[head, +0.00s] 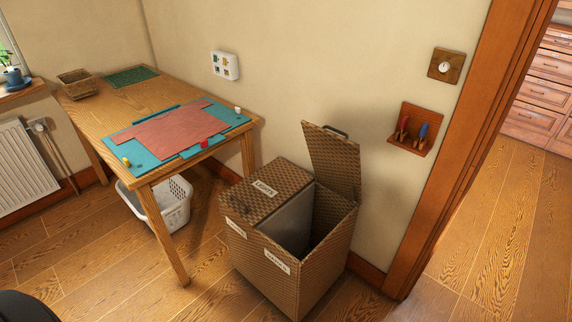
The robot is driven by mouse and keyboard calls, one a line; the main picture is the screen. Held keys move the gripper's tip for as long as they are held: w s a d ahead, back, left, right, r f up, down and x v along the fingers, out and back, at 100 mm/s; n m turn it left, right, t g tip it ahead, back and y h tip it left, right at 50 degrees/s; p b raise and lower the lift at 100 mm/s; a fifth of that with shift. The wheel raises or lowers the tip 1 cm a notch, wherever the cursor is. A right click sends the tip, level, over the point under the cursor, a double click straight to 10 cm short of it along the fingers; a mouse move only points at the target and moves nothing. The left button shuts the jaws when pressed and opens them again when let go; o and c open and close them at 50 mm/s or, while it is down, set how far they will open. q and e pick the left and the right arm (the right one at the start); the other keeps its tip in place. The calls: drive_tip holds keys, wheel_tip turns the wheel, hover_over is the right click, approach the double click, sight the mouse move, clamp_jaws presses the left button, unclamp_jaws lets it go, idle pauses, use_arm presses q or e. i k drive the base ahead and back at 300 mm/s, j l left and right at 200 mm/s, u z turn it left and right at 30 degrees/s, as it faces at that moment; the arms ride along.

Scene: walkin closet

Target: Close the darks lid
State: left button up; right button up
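A brown woven hamper (273,273) with two compartments stands on the floor against the wall, right of the table. Its left compartment is covered by a shut lid (266,189) with a label that seems to read "LIGHTS". Its right compartment is open, with a grey inner divider (292,227) showing. The right lid (332,160) stands raised and leans back near the wall, with a dark handle at its top edge. The front label on the right side is too small to read surely. Neither of my grippers is in view.
A wooden table (225,132) with a teal mat and red cloth stands left of the hamper, a white laundry basket (176,207) under it. A tool rack (414,129) hangs on the wall right of the lid. A doorway opens at the right. The floor before the hamper is clear.

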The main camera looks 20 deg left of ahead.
sight(335, 159)
drive_tip(key=i+l+u, duration=0.2)
drive_tip(key=l+u, duration=0.3)
drive_tip(key=i+l+u, duration=0.1)
drive_tip(key=l+u, duration=0.7)
drive_tip(key=u, duration=0.15)
drive_tip(key=l+u, duration=0.45)
